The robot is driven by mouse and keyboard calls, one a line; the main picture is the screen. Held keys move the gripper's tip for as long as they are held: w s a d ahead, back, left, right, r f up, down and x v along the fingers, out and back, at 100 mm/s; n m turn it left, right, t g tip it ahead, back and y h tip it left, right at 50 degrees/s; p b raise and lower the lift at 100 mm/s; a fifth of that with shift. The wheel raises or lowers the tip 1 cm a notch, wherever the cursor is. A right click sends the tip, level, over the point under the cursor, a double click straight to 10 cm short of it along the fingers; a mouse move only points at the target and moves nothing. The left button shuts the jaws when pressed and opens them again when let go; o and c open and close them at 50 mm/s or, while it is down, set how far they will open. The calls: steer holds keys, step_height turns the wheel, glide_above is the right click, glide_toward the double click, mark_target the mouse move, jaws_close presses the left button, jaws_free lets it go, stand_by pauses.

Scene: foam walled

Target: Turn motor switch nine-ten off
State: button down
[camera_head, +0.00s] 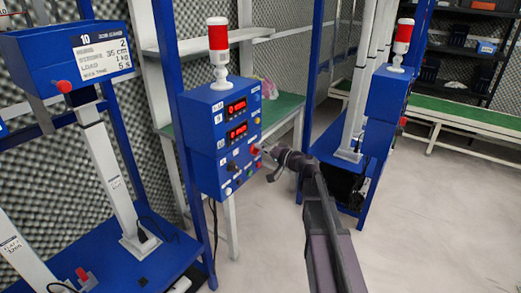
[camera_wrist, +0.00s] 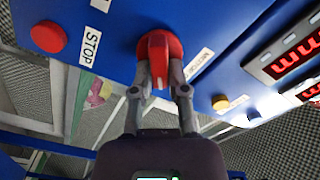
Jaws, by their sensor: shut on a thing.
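The motor switch is a red rotary knob (camera_wrist: 157,45) on the blue control box (camera_head: 207,180). In the wrist view a label reading MOTOR sits just to its right. My gripper (camera_wrist: 163,82) has one finger on each side of the knob's raised grip and is shut on it. In the head view my gripper (camera_head: 266,158) reaches the box's right side and partly hides the switch (camera_head: 254,150). I cannot read the nine-ten marking on the box or the knob's exact setting.
A red STOP button (camera_wrist: 48,36) is left of the knob and a yellow button (camera_wrist: 220,102) is to its right. Red digital displays (camera_head: 236,108) and a red-white beacon (camera_head: 218,42) are above. Another blue box (camera_head: 389,93) stands at right. Open floor lies at front right.

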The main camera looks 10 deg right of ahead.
steer(key=m, duration=0.6)
steer(key=shift+w+d+f+m, duration=0.1)
steer(key=shift+f+m, duration=0.15)
steer(key=shift+m, duration=0.15)
steer(key=c, duration=0.6)
jaws_free()
steer(key=shift+c, duration=0.2)
steer(key=v, duration=1.2)
